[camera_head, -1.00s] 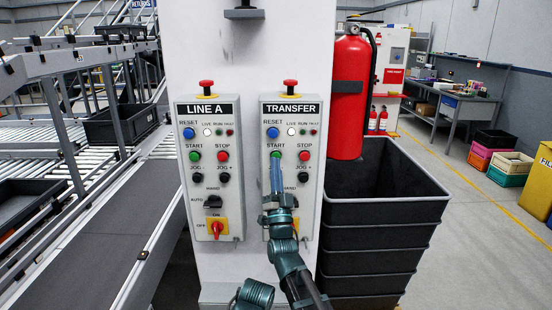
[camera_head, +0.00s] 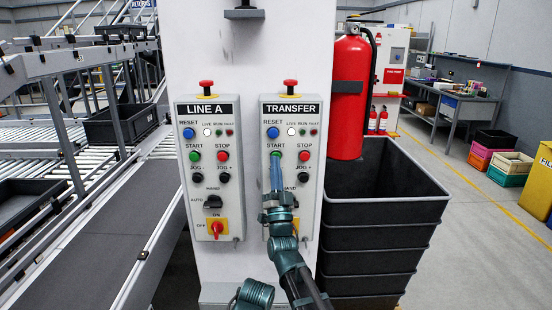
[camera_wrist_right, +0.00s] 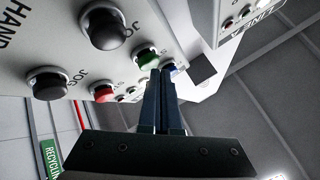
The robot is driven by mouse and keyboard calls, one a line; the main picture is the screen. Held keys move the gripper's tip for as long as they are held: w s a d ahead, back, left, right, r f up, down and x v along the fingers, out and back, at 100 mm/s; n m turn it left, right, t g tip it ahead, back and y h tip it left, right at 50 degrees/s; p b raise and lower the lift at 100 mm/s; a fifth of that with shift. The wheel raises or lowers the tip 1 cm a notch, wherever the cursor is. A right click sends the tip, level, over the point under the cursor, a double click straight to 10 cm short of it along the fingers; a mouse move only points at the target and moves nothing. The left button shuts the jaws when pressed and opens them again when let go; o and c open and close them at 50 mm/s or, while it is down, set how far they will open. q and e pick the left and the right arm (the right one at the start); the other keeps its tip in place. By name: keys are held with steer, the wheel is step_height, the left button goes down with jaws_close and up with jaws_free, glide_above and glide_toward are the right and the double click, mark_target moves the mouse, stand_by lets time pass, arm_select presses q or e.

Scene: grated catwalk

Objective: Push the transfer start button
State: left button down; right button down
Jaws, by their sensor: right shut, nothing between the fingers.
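The TRANSFER panel (camera_head: 310,217) is the right one of two grey control boxes on a white column. Its green START button (camera_head: 275,153) sits below the blue RESET button (camera_head: 273,132) and left of the red STOP button (camera_head: 304,155). My right gripper (camera_head: 276,160) is shut and empty, its fingertips at the START button's lower edge in the head view. In the right wrist view the green START button (camera_wrist_right: 147,59) shows just beyond the closed fingertips (camera_wrist_right: 160,74). I cannot tell whether they touch it. My left gripper is not in view.
The LINE A panel (camera_head: 184,217) with matching buttons is just left. Red mushroom buttons top both boxes. A fire extinguisher (camera_head: 349,112) and stacked dark bins (camera_head: 385,243) stand right of the column. A conveyor (camera_head: 100,235) runs along the left.

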steer(key=shift+w, duration=0.8)
stand_by(1.0)
steer(key=shift+s, duration=1.25)
steer(key=s, duration=0.5)
stand_by(0.8)
